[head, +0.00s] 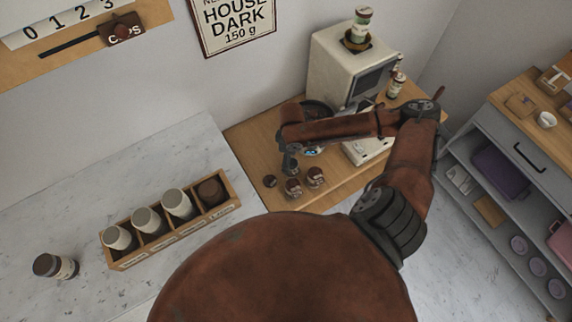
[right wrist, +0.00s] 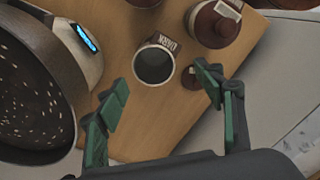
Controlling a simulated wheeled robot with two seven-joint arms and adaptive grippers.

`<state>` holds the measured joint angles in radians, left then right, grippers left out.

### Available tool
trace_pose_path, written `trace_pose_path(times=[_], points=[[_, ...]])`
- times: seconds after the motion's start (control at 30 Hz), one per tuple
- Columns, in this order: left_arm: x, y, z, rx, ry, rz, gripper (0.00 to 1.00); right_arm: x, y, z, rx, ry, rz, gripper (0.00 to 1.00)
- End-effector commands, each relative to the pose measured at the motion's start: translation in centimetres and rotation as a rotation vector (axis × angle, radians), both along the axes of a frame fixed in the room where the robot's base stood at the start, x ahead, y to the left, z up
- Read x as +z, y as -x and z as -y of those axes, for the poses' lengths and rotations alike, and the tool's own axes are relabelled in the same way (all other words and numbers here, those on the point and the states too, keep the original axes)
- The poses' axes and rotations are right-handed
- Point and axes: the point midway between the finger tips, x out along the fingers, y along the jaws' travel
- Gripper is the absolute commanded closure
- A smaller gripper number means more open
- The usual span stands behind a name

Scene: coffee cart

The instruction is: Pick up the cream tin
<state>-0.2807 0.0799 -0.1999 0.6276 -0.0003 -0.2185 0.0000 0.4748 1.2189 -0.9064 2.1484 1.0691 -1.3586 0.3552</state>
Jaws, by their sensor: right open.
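My right gripper (head: 290,163) hangs low over the wooden counter beside the coffee gear. In the right wrist view the gripper (right wrist: 168,100) is open and empty. A small round tin or cup (right wrist: 153,64) with a pale rim and dark grey middle stands beyond the gap between the fingertips, apart from them; a brown tag reading DARK is at its far side. I cannot tell whether it is the cream tin. Brown labelled jars (head: 316,177) stand near the gripper in the head view; one shows in the right wrist view (right wrist: 214,22). My left gripper is out of view.
A wooden crate (head: 176,245) holds pale tins and one brown one. A dark-topped tin (head: 55,266) is left of it on marble. A round perforated pan (right wrist: 32,90) is close to the left finger. A small brown piece (right wrist: 193,88) is by the right finger. A pale machine (head: 340,68) stands behind.

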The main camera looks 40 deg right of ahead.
Motion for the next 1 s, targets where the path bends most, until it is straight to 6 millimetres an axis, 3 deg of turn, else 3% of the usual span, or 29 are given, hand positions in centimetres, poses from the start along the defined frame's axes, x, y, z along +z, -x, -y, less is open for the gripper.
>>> trace_pose_path(times=[0.1, 0.3, 0.4, 0.7, 0.83, 1.0], points=[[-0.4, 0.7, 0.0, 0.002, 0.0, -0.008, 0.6, -0.5, 0.1, 1.1, -0.021, 0.011, -0.011, 0.38], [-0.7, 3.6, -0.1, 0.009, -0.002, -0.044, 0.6, -2.4, 0.4, 1.4, -0.029, 0.012, -0.01, 0.38], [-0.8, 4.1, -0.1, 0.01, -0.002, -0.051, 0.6, -3.0, 0.4, 1.4, -0.03, 0.011, -0.009, 0.38], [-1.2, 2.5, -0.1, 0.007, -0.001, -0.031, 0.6, -7.2, 0.4, 1.1, -0.027, 0.011, -0.011, 0.38], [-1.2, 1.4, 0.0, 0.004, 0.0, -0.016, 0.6, -7.7, 0.3, 1.1, -0.025, 0.012, -0.007, 0.38], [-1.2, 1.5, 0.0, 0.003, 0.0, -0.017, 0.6, -7.6, 0.3, 1.1, -0.023, 0.012, -0.007, 0.4]])
